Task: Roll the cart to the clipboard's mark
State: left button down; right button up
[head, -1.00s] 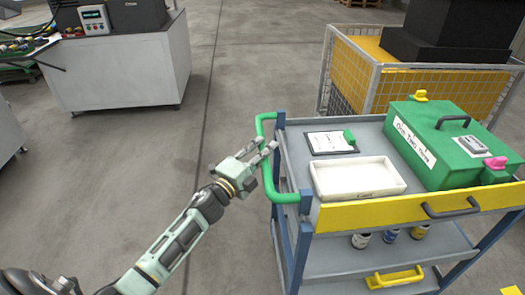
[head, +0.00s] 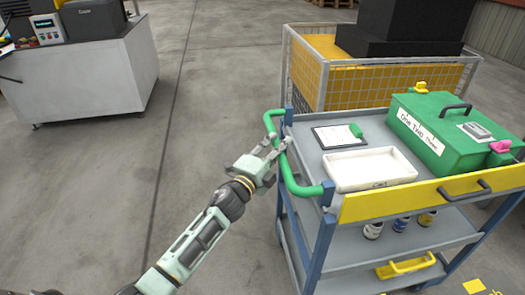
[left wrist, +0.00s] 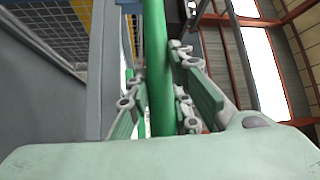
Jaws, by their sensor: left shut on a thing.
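The cart (head: 355,252) is a grey, blue-posted trolley with a green push handle (head: 289,176) at its left end. My left gripper (head: 273,147) is shut on that handle; in the left wrist view the green bar (left wrist: 158,70) runs between the fingers (left wrist: 155,100). The clipboard (head: 333,138) lies flat on the cart's top shelf, holding a white sheet with a green item on its right side. The writing on it is too small to read. My right gripper is not in view.
On the cart stand a white tray (head: 392,183) and a green box (head: 440,130). A mesh cage (head: 305,75) with yellow panels is close behind the cart. A grey cabinet (head: 90,75) stands at upper left. Yellow floor marks (head: 474,286) show at lower right. Floor left of the cart is clear.

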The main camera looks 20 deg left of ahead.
aim_at(296, 146)
pick_arm(q)
jog(key=w+d, duration=0.2)
jog(key=d, duration=0.1)
jog(key=w+d+b, duration=0.1)
jog(key=shift+d+f, duration=0.25)
jog(key=shift+d, duration=0.15)
jog(key=shift+s, duration=0.1)
jog(key=c, duration=1.6)
grip_release()
jog(key=shift+r, duration=0.1)
jog(key=shift+o, duration=0.2)
jog(key=v, duration=1.2)
